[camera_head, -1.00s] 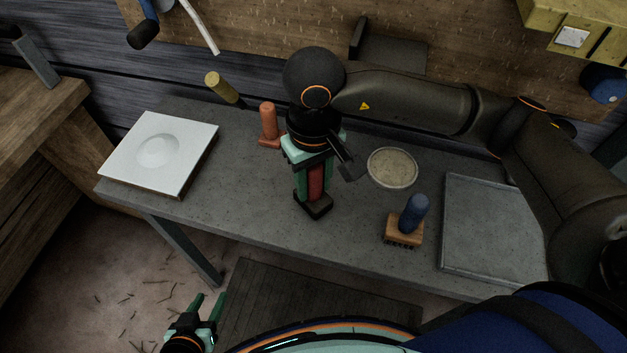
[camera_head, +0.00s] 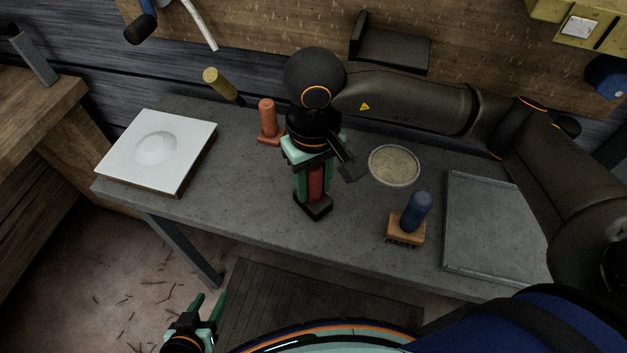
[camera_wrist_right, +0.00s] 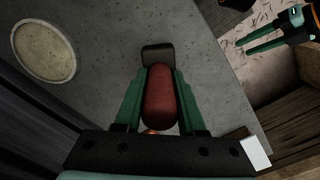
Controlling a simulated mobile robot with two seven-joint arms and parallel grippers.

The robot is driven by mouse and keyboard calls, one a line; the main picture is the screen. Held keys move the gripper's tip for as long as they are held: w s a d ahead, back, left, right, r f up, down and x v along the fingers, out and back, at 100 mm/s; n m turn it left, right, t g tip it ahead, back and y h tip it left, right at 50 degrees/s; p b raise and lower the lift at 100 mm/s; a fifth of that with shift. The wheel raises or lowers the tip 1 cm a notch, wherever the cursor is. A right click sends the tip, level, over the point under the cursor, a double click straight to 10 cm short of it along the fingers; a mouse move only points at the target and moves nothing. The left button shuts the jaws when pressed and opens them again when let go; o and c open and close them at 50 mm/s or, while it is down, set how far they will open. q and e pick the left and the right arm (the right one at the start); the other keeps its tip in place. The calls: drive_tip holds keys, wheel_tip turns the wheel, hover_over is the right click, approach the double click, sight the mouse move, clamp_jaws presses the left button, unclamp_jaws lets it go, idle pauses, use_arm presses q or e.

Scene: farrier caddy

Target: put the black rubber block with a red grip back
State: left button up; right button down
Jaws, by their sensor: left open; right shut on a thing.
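The black rubber block (camera_head: 313,207) with its red grip (camera_head: 316,182) is upright in my right gripper (camera_head: 313,180), over the middle of the grey table. The gripper's green fingers are shut on the red grip. In the right wrist view the red grip (camera_wrist_right: 161,97) lies between the two fingers, with the black block (camera_wrist_right: 158,54) beyond it. I cannot tell whether the block touches the table. My left gripper (camera_head: 209,308) is open and empty, low at the front, off the table's front edge.
On the table (camera_head: 250,215) are a white board with a round dish shape (camera_head: 185,165), an orange-handled block (camera_head: 267,120), a round pale disc (camera_head: 394,166), a blue-handled brush (camera_head: 407,228) and a grey tray (camera_head: 490,235). A dark bracket (camera_head: 390,48) is on the wall behind.

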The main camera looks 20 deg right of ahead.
use_arm(q)
drive_tip(key=shift+f+b, duration=0.35)
drive_tip(key=shift+f, duration=0.15)
use_arm(e)
drive_tip(key=shift+f, duration=0.35)
drive_tip(key=shift+c, duration=2.1)
unclamp_jaws()
use_arm(q)
drive_tip(key=shift+s, duration=0.1)
use_arm(e)
drive_tip(key=shift+r, duration=0.3)
wheel_tip(320, 180, up, 11)
drive_tip(key=shift+r+p, duration=0.15)
drive_tip(key=shift+p, duration=0.2)
drive_tip(key=shift+r, duration=0.3)
use_arm(q)
drive_tip(key=shift+s+d+r, duration=0.1)
drive_tip(key=shift+r, duration=0.2)
